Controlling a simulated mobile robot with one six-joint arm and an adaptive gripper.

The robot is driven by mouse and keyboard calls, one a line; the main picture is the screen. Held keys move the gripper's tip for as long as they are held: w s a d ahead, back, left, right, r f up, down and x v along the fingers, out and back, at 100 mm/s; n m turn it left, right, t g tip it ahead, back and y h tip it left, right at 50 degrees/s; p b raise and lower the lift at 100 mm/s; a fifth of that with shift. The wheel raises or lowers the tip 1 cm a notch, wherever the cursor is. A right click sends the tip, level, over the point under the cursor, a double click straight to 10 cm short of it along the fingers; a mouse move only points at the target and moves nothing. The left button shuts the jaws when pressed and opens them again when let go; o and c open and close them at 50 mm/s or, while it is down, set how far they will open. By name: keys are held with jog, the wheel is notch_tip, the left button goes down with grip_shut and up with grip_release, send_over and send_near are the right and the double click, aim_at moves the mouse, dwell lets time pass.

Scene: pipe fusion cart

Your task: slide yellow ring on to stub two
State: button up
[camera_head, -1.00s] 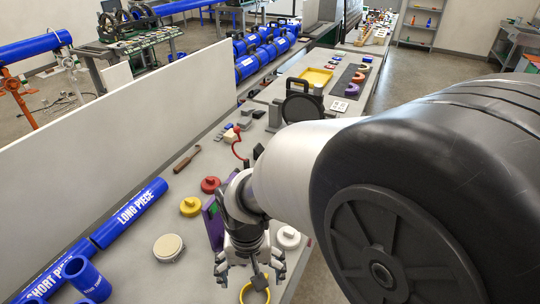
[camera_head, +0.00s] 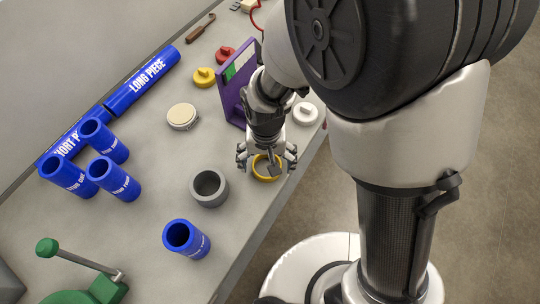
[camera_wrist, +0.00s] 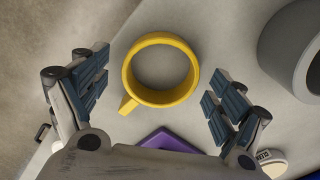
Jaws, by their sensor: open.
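The yellow ring (camera_head: 263,179) lies on the grey bench near its edge, below my gripper (camera_head: 267,158). In the wrist view the yellow ring (camera_wrist: 161,98) lies between the spread fingers of my gripper (camera_wrist: 158,88), with a small tab at its lower left. My gripper is open and empty; neither finger appears to touch the ring. Several blue stubs stand upright: a far one (camera_head: 112,147), a left one (camera_head: 75,182), a middle one (camera_head: 121,184) and one nearer the bench edge (camera_head: 193,245). Their labels are too small to tell which is stub two.
A grey collar (camera_head: 209,198) stands left of the ring. A purple panel (camera_head: 231,103) stands close behind my gripper. A white disc (camera_head: 305,115) is right of it, a cream lid (camera_head: 182,117) to the left. A green-handled tool (camera_head: 80,258) is at lower left.

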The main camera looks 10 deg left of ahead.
jog(key=shift+r, duration=0.1)
jog(key=shift+c, duration=0.3)
jog(key=c, duration=0.9)
jog(key=shift+r, duration=0.1)
